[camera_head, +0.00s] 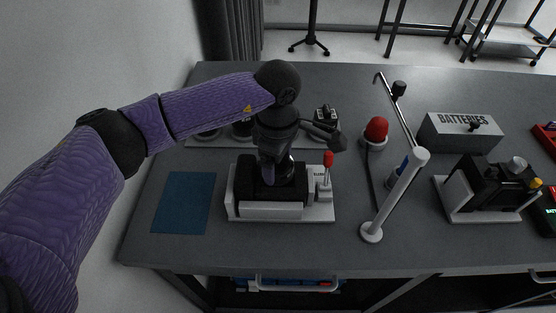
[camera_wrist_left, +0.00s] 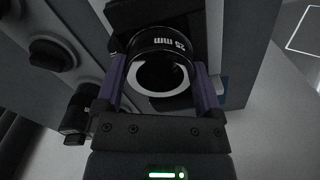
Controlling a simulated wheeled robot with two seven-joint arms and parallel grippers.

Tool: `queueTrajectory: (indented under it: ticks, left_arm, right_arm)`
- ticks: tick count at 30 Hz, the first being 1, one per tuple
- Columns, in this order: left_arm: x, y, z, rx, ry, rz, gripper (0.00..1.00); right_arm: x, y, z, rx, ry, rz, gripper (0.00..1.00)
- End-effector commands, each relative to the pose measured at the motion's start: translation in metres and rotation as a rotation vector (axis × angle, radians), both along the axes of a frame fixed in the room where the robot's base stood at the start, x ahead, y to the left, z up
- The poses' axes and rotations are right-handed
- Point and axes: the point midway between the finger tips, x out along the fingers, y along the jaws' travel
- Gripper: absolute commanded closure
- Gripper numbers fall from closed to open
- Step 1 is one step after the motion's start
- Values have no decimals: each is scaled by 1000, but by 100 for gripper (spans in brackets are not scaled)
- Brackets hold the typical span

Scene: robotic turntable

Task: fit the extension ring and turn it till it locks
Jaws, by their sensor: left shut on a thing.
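A black extension ring marked "25 mm" (camera_wrist_left: 163,45) sits between the two purple fingers of my left gripper (camera_wrist_left: 160,75) in the left wrist view. The gripper is shut on it, and its pale rim faces the wrist camera. In the head view my left gripper (camera_head: 275,168) points down over a black device (camera_head: 245,187) on a white base (camera_head: 322,213). My wrist hides most of the ring there. I cannot tell whether the ring is seated on the device. A red-topped lever (camera_head: 328,159) stands on the device's right side. My right gripper is not in view.
A blue mat (camera_head: 185,203) lies left of the device. A pale tray (camera_head: 203,142) with dark round parts is behind. To the right stand a red dome (camera_head: 376,130), a white post (camera_head: 400,190), a "BATTERIES" box (camera_head: 459,136) and a second black device (camera_head: 487,178).

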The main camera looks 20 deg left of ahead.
Motion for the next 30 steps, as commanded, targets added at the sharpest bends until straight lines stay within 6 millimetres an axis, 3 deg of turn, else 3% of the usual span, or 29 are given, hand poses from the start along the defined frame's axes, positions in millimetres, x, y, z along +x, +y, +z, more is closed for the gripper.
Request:
queueTrajectory:
  ticks: [11, 25, 26, 27, 30]
  left_arm:
    - [-1, 0, -2, 3, 4, -2, 75]
    - [-1, 0, -1, 1, 3, -147, 75]
    - [-1, 0, -1, 1, 3, -147, 7]
    - [-1, 0, -1, 1, 3, -146, 0]
    - [0, 0, -1, 0, 2, -146, 0]
  right_arm:
    - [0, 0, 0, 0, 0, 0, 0]
    - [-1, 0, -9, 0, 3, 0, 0]
    - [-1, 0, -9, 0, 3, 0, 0]
    - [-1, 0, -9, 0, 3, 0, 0]
    - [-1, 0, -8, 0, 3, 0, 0]
